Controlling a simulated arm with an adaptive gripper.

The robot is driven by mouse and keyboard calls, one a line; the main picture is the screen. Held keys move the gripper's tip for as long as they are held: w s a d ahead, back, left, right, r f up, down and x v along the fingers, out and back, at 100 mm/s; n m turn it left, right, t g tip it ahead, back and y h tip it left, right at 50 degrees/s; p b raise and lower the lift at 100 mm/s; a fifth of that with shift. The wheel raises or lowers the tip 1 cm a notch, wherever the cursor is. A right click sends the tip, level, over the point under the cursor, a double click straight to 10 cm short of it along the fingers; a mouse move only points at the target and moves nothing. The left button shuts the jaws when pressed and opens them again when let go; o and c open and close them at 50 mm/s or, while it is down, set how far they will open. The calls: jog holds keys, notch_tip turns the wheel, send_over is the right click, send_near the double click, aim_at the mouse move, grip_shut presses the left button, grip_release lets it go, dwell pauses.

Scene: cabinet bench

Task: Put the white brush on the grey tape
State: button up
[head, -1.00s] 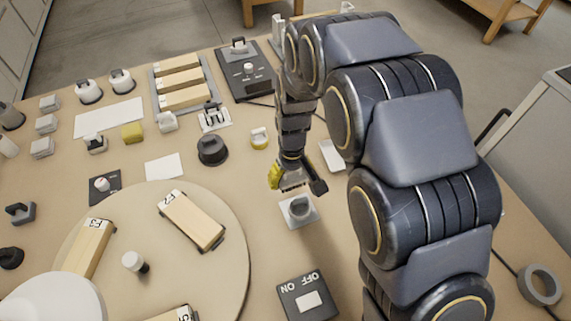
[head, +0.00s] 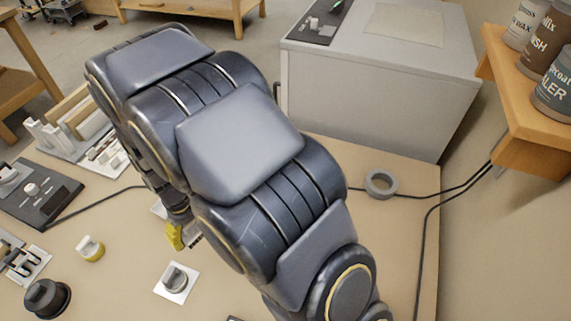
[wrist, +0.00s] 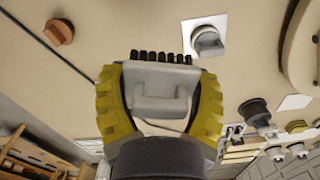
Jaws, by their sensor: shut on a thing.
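The white brush (wrist: 158,85), a pale block with a handle loop and a row of black bristles, is held between the yellow fingers of my gripper (wrist: 160,78) in the wrist view. In the head view my gripper (head: 178,237) is low over the bench, partly hidden behind my arm, and the brush is barely visible there. The grey tape (head: 369,187) is a ring lying flat on the right part of the bench. It is well to the right of my gripper, beyond my arm, with its centre hole facing up.
A grey knob on a white plate (head: 164,290) is just in front of my gripper. A black cable (head: 455,190) runs beside the tape. A grey cabinet (head: 385,95) stands behind; bench around the tape is clear.

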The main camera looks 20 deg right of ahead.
jog(key=w+d+r+m, duration=0.1)
jog(key=d+m, duration=0.7)
jog(key=d, duration=1.5)
jog(key=s+d+r+m, duration=0.1)
jog(key=s+d+m, duration=0.2)
jog(key=s+d, duration=0.35)
jog(key=s+d+m, duration=0.4)
jog(key=d, duration=0.6)
send_over(382, 181)
notch_tip(382, 181, down, 9)
jog(key=shift+s+f, duration=0.1)
jog(key=shift+f, duration=1.7)
jog(key=shift+f, duration=0.1)
jog(key=o, duration=1.1)
jog(key=shift+o, duration=0.2)
